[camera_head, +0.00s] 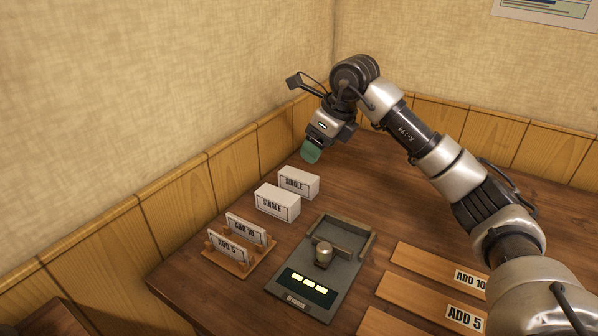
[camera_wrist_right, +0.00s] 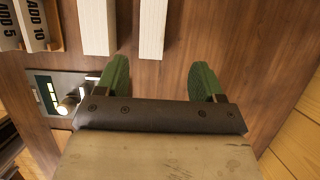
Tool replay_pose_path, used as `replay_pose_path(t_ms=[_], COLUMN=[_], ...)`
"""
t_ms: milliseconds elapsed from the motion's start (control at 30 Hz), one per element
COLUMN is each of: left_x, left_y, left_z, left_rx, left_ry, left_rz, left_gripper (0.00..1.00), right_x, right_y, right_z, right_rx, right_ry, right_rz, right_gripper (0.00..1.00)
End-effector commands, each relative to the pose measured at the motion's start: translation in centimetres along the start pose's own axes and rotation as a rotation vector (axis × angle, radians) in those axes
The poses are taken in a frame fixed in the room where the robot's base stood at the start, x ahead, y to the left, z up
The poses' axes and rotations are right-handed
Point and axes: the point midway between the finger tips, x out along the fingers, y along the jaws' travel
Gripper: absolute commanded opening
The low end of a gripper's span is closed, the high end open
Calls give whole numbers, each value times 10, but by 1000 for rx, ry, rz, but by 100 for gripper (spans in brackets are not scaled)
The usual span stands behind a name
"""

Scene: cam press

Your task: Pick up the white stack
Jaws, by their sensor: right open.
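Two white stacks labelled SINGLE stand upright on the wooden table, left of its middle in the head view: a front one (camera_head: 277,205) and a rear one (camera_head: 299,184). From above in the right wrist view, they are two pale strips, the front one (camera_wrist_right: 97,25) and the rear one (camera_wrist_right: 152,28). My right gripper (camera_head: 310,151) is above and beyond the rear stack. Its green fingers (camera_wrist_right: 160,66) are apart with only table between them; the rear stack lies ahead of the gap. My left gripper is out of view.
A grey press (camera_head: 345,272) with a round knob and lit panel stands right of the stacks. A wooden rack (camera_head: 262,254) holds ADD 5 and ADD 10 cards at front left. Wooden boards (camera_head: 425,262) with labels lie at right. The wall (camera_head: 232,170) runs close behind the stacks.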

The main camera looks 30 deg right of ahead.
Motion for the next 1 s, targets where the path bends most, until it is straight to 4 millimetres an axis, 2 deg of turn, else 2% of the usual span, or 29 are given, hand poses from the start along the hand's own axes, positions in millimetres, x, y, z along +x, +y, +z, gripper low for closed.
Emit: replay_pose_path(t_ms=[233, 467, 733, 1000], left_x=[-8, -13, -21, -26], left_y=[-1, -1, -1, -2], left_z=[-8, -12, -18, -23], left_rx=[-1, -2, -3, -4], left_ry=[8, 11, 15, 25], left_rz=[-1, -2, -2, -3], left_gripper=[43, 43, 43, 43], right_x=[40, 59, 97, 103], right_y=[2, 3, 9, 9], right_z=[-1, -1, -1, 0], right_rx=[0, 0, 1, 0], right_ry=[3, 1, 2, -1], right_rz=[4, 3, 4, 2], right_gripper=[68, 68, 68, 68])
